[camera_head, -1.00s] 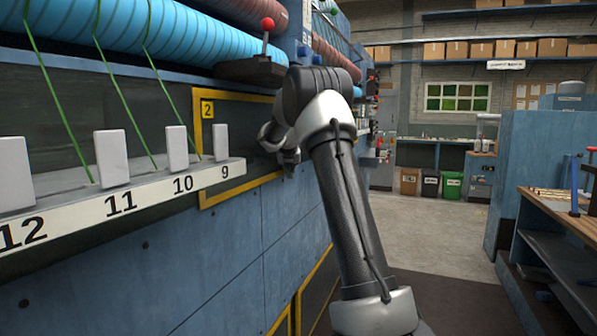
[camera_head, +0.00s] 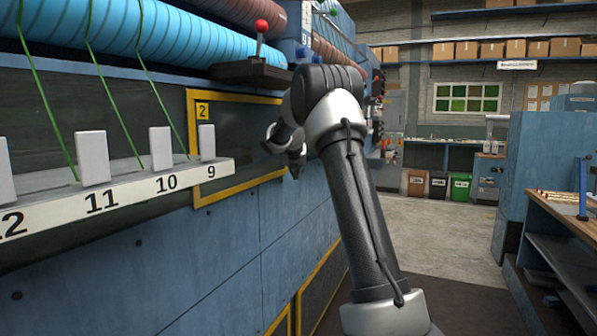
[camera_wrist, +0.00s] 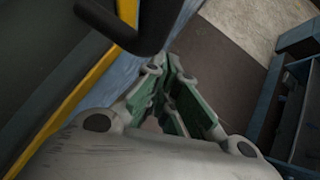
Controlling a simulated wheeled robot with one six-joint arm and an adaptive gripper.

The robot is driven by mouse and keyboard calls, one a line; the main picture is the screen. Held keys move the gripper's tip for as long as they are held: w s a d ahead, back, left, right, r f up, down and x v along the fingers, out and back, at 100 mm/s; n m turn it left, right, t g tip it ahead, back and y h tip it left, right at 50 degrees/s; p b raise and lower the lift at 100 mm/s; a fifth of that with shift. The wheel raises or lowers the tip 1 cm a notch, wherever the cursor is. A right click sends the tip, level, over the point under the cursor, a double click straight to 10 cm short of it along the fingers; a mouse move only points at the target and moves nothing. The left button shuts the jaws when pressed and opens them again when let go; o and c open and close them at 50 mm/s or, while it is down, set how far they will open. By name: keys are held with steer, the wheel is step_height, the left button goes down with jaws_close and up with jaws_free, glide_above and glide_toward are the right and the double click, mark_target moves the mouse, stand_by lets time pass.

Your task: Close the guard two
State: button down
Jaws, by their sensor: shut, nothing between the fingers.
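Guard two is a dark panel in a yellow frame (camera_head: 192,150) on the blue machine's side, with a yellow "2" label (camera_head: 203,111) at its upper left corner. My gripper (camera_head: 293,165) is in front of the frame's right end and partly hides it. In the wrist view my gripper (camera_wrist: 167,82) has its green-padded fingers together, with nothing between them. A black handle-like bar (camera_wrist: 125,28) and a yellow frame edge (camera_wrist: 72,97) are at upper left there, apart from the fingertips. I cannot tell how far the guard is open.
A white numbered ledge (camera_head: 130,192) with pale blocks runs along the machine at left. A red-knobbed lever (camera_head: 261,27) is above the frame. A workbench (camera_head: 570,215) stands at right. The aisle floor (camera_head: 430,235) between is clear.

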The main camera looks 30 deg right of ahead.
steer(key=s+d+r, duration=0.4)
steer(key=s+r, duration=0.2)
steer(key=r, duration=0.1)
steer(key=shift+s, duration=0.2)
steer(key=shift+d, duration=0.1)
